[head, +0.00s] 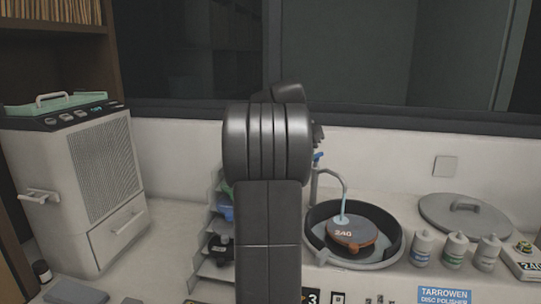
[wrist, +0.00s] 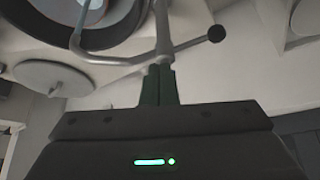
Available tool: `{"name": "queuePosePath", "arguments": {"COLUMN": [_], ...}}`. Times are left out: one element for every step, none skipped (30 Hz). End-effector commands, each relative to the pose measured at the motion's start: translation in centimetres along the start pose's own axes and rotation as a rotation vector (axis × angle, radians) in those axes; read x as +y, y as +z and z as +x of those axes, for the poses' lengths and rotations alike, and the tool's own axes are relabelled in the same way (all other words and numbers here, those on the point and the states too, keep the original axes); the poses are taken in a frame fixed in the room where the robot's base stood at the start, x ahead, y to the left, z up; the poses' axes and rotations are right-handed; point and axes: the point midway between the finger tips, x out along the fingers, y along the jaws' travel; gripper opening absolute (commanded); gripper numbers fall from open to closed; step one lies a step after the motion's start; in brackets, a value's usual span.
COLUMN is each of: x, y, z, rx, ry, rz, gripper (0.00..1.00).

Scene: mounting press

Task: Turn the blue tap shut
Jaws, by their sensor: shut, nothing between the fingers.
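The blue tap (head: 318,157) shows as a small blue piece just right of my arm in the head view, mostly hidden behind it. Its grey spout (head: 338,178) curves over the round basin (head: 392,250), and a thin pale-blue stream (head: 344,204) runs down from it. In the wrist view the grey tap pipe (wrist: 162,30) stands just beyond my gripper (wrist: 158,70), with a rod ending in a dark ball (wrist: 216,33) to the right. My gripper's fingers are together and empty, close to the pipe; contact cannot be told. The head view hides my gripper behind my arm.
A grey lid (head: 465,216) and several bottles (head: 454,249) stand to the right. A stepped rack (head: 216,268) is left of my arm, and a white cabinet (head: 80,185) is further left.

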Motion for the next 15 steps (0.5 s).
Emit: {"name": "queuePosePath", "arguments": {"x": [-0.2, -0.2, -0.3, -0.4, -0.5, -0.6, -0.7, -0.8, -0.9, -1.0, -1.0, -1.1, -1.2, -1.3, -1.4], "y": [0.0, 0.0, 0.0, 0.0, 0.0, 0.1, 0.1, 0.1, 0.1, 0.0, 0.0, 0.0, 0.0, 0.0, 0.0], "z": [-0.1, -0.1, -0.1, -0.1, -0.1, -0.1, -0.1, -0.1, -0.1, -0.1, -0.1, -0.1, -0.1, -0.1, -0.1], "rx": [-0.001, -0.001, -0.002, -0.002, -0.002, -0.002, -0.002, -0.002, -0.002, -0.002, -0.002, -0.002, -0.002, -0.002, -0.002], "ry": [0.001, 0.001, 0.001, 0.001, 0.001, 0.001, 0.000, 0.000, 0.000, 0.000, 0.000, 0.000, 0.000, 0.000, 0.000], "rz": [-0.001, -0.001, -0.001, 0.000, 0.000, -0.001, -0.001, -0.001, -0.001, -0.001, -0.001, -0.001, -0.002, -0.002, -0.002], "gripper": [0.00, 0.00, 0.00, 0.00, 0.00, 0.00, 0.00, 0.00, 0.00, 0.00, 0.00, 0.00, 0.00, 0.00, 0.00]}}
